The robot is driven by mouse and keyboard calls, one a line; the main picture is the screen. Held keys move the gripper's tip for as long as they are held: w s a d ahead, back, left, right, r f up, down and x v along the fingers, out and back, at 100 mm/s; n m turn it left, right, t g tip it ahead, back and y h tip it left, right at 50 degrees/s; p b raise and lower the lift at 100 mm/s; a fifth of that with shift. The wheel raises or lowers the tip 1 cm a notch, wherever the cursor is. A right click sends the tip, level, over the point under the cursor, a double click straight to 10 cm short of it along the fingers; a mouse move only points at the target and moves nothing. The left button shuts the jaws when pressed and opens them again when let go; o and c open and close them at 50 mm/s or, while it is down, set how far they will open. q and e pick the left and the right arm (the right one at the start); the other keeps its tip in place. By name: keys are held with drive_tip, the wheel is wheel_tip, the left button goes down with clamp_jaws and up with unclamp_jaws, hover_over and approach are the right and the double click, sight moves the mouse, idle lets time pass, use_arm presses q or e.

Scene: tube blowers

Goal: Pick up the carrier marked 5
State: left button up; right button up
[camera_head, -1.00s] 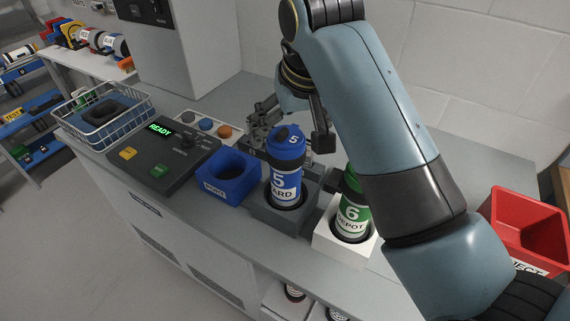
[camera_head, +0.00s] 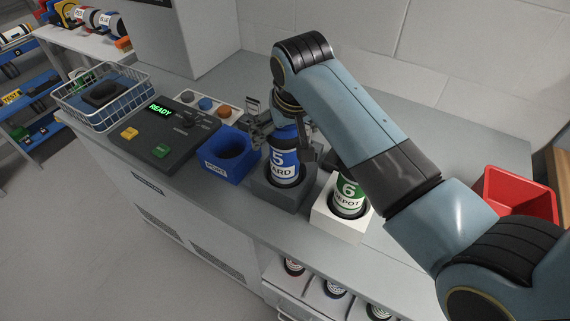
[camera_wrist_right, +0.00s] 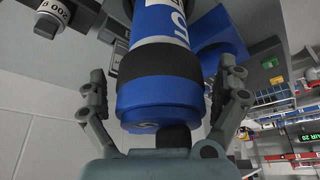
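The blue carrier marked 5 (camera_head: 284,163) stands upright in a dark grey holder (camera_head: 279,197). My right gripper (camera_head: 285,134) is over its upper part, coming down from above. In the right wrist view, the carrier's blue and black end (camera_wrist_right: 160,95) lies between the two fingers of the gripper (camera_wrist_right: 165,95). The fingers are open, one on each side, with visible gaps to the carrier. My left gripper is not in view.
A green carrier marked 6 (camera_head: 348,192) stands in a white holder (camera_head: 338,224) close on the right, under my arm. A blue empty holder (camera_head: 227,171) is at the left. A panel reading READY (camera_head: 160,109), a wire basket (camera_head: 112,118) and a red bin (camera_head: 519,195) flank them.

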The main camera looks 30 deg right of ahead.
drive_tip(key=c, duration=1.6)
drive_tip(key=shift+r, duration=0.15)
